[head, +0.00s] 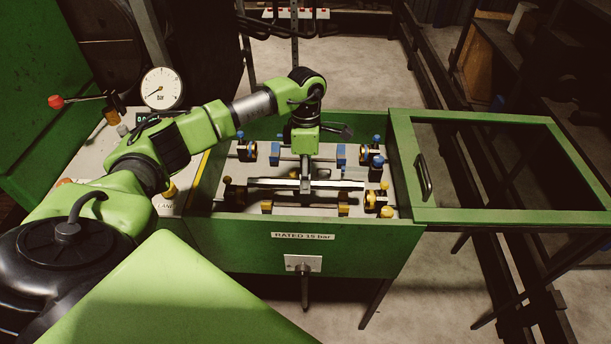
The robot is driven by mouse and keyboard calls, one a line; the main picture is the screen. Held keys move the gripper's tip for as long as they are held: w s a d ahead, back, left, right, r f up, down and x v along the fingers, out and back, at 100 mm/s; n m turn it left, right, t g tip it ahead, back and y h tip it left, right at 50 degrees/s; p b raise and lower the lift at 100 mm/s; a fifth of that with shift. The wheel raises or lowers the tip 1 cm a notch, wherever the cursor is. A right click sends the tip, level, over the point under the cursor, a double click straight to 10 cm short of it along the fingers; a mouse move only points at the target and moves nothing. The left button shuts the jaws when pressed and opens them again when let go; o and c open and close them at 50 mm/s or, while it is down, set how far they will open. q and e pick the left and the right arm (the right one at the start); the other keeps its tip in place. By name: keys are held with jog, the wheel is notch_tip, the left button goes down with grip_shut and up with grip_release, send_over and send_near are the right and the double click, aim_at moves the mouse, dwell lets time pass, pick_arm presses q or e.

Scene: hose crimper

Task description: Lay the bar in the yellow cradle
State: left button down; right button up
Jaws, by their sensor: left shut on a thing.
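My left gripper (305,190) reaches down into the green box and is shut on a silver bar (342,184). The bar lies crosswise, roughly level, and its middle is hidden by the gripper. The yellow cradle (343,209) shows as two yellow blocks near the front wall of the box, with a thin dark rod between them. In the picture the bar is just above and behind these blocks, apart from them. Its exact height over the box floor is hard to tell. My right gripper is out of view.
A blue cradle (340,152) stands farther back in the box. Dark clamps with blue or yellow knobs (370,199) stand at both ends. The box's front wall (240,236) is close to the yellow blocks. The framed lid (510,216) is swung open to the right. A gauge (162,88) stands left.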

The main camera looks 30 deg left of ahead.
pick_arm(q)
jog(key=shift+f+b, duration=1.8)
jog(key=shift+f, duration=0.7)
jog(key=c, duration=1.8)
grip_release()
jog(key=shift+o, duration=0.2)
notch_tip(320, 180, up, 12)
jog(key=w, duration=0.1)
jog(key=shift+w+a, duration=0.25)
jog(key=shift+a, duration=0.2)
